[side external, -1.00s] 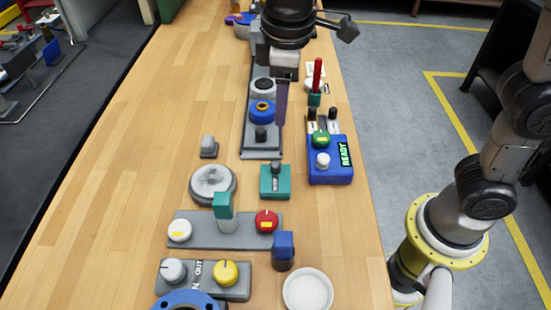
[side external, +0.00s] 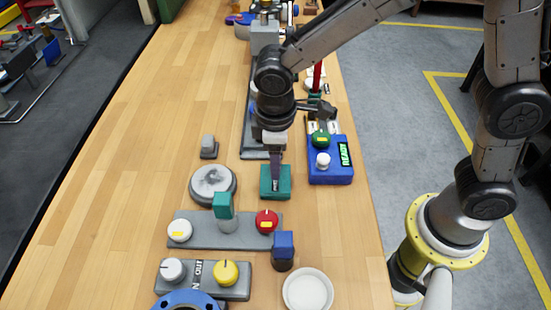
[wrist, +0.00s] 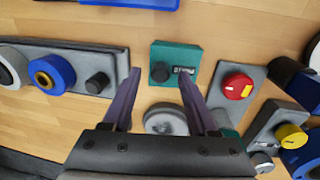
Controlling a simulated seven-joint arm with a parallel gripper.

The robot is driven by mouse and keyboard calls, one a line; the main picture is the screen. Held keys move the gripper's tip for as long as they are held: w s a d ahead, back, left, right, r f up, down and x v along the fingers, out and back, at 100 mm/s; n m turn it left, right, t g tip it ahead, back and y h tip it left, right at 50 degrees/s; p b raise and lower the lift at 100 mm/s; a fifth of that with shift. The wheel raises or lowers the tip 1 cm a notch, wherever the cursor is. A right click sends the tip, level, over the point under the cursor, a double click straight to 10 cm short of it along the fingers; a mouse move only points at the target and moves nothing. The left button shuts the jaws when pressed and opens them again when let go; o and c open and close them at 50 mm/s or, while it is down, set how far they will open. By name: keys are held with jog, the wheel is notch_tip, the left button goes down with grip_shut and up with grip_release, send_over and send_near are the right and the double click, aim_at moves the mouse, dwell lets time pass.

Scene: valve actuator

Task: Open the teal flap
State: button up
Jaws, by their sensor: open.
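A teal box (side external: 265,193) with a dark top fitting sits on the table below my gripper (side external: 275,172). A second teal piece (side external: 223,204) stands upright on a grey panel, left of my gripper. Which teal piece is the flap I cannot tell for sure. My gripper (wrist: 160,76) is open and empty, its purple fingers pointing at the near side of the teal box. Contact is not clear.
The grey panel (side external: 195,238) also holds a white knob and a red knob (side external: 266,221). A blue box with a READY display (side external: 344,154) stands to the right. A grey round disc (side external: 212,184) lies to the left. Bare wood (side external: 110,180) is clear further left.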

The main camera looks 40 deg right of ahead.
jog(key=shift+f, duration=0.6)
grip_shut()
dwell(1.1)
